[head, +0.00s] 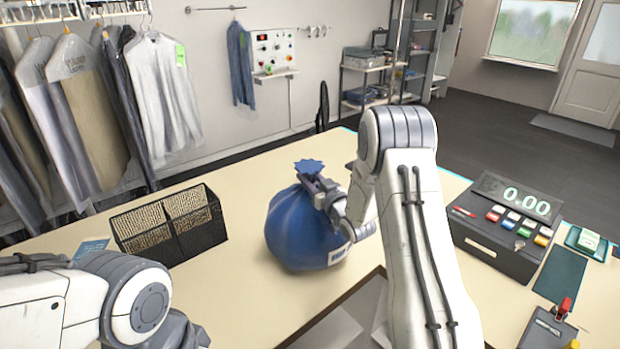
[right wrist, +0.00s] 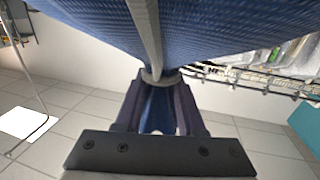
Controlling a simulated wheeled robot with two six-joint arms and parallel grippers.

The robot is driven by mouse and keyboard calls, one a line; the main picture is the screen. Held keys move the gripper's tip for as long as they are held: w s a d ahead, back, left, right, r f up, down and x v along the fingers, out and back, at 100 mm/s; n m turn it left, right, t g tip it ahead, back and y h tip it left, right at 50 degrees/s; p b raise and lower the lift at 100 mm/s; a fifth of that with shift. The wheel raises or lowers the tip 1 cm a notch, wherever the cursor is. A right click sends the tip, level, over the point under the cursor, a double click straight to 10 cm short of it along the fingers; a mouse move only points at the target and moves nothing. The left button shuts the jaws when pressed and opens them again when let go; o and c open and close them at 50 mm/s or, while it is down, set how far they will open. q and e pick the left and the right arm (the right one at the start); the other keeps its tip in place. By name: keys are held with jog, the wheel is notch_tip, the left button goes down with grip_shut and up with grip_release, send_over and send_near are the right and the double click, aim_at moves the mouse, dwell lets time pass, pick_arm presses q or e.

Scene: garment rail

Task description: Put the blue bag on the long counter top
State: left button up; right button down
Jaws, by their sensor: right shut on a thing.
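The blue bag (head: 300,235) is a round, full sack with a gathered neck, a frilled top and a white label. It is upright over the cream long counter top (head: 235,290) in the head view. I cannot tell whether its base touches the surface. My right gripper (head: 318,188) is shut on the bag's neck. In the right wrist view the fingers (right wrist: 160,108) pinch the gathered cloth, and the bag's body (right wrist: 225,25) fills the top. Only links of my left arm show at lower left; its gripper is out of view.
A black divided basket (head: 170,228) stands on the counter left of the bag. Hanging garments (head: 165,100) line the left wall. Bare counter lies around the bag.

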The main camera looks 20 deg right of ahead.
jog(key=c, duration=0.5)
grip_release()
